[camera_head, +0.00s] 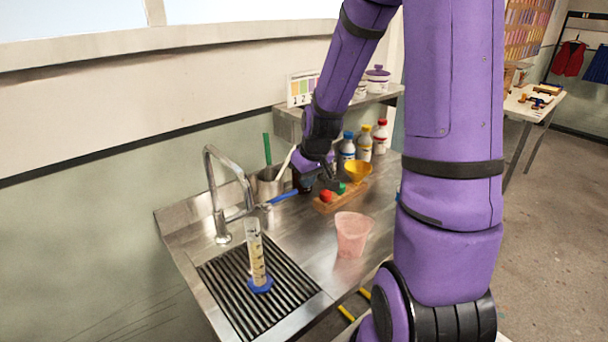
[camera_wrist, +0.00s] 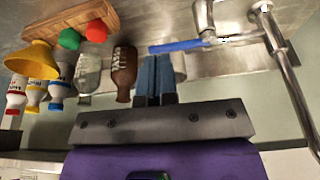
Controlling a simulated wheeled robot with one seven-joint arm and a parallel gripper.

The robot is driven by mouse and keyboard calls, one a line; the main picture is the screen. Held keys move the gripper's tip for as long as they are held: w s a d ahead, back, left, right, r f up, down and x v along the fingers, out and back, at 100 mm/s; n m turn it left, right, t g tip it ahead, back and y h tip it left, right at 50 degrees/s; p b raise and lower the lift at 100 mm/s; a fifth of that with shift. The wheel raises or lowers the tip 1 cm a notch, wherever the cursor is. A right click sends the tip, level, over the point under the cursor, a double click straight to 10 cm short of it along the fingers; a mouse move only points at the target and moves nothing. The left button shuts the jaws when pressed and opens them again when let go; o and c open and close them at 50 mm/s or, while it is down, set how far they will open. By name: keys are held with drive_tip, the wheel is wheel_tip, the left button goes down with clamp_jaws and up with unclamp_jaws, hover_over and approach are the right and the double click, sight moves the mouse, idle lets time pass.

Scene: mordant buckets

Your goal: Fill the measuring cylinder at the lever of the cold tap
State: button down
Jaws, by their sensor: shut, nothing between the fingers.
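The measuring cylinder (camera_head: 257,258), clear with dark marks and a blue foot, stands upright on the drain grate under the tap's spout (camera_head: 243,184). I cannot make out a water level in it. The cold tap's blue lever (camera_head: 284,196) sticks out to the right from the tap body; it also shows in the wrist view (camera_wrist: 180,46). My gripper (camera_wrist: 155,58) is shut and empty, with its blue-grey fingertips close to the lever's free end. I cannot tell whether they touch it. In the head view my gripper is partly hidden by my wrist.
A brown bottle (camera_wrist: 124,70) and a clear bottle (camera_wrist: 88,72) are close beside my fingers. A wooden block (camera_head: 340,198) with red and green knobs, a yellow funnel (camera_head: 358,170) and capped bottles (camera_head: 364,143) stand to the right. A pink beaker (camera_head: 352,236) stands near the front edge.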

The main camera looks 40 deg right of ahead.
sight(290, 194)
drive_tip(key=w+f, duration=0.6)
drive_tip(key=f, duration=0.1)
idle(0.3)
drive_tip(key=shift+d+f, duration=0.1)
drive_tip(key=shift+w+n, duration=0.5)
drive_tip(key=shift+w, duration=0.1)
